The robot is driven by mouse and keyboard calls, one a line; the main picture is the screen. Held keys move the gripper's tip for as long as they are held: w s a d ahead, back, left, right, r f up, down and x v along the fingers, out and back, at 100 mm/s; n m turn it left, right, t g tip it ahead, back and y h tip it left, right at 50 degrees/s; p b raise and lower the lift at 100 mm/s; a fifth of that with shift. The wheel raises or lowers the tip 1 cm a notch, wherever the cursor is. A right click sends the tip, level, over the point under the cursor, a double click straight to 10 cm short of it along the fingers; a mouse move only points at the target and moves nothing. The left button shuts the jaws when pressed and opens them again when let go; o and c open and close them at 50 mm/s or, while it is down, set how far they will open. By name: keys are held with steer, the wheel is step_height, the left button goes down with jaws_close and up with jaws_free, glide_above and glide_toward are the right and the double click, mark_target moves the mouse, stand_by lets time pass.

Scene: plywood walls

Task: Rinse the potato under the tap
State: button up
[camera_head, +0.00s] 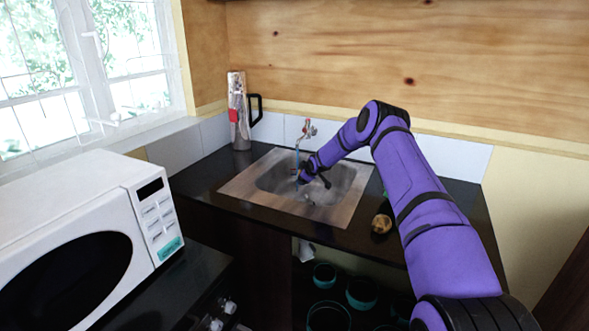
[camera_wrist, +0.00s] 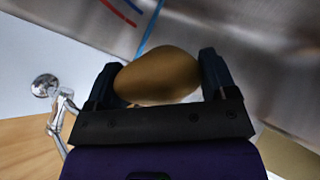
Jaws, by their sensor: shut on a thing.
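My gripper (camera_head: 303,177) is down at the sink basin, below the tap (camera_head: 307,131). In the wrist view, my gripper (camera_wrist: 160,80) is shut on a brown potato (camera_wrist: 158,72), with one finger on each side of it. The potato cannot be made out clearly in the head view. A thin blue streak (camera_head: 297,155) runs from the tap toward my gripper. A blue streak (camera_wrist: 150,27) also reaches the potato's edge in the wrist view; whether it touches the potato cannot be told. The steel sink (camera_head: 250,190) is set into the dark counter.
A small brown round thing (camera_head: 381,223) lies on the counter right of the sink, beside my arm. A tall silver flask (camera_head: 237,112) stands behind left. A white microwave (camera_head: 155,215) is at the left. Bowls (camera_head: 361,293) sit below the counter.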

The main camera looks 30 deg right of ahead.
steer(key=v, duration=0.6)
steer(key=shift+s, duration=0.25)
stand_by(0.8)
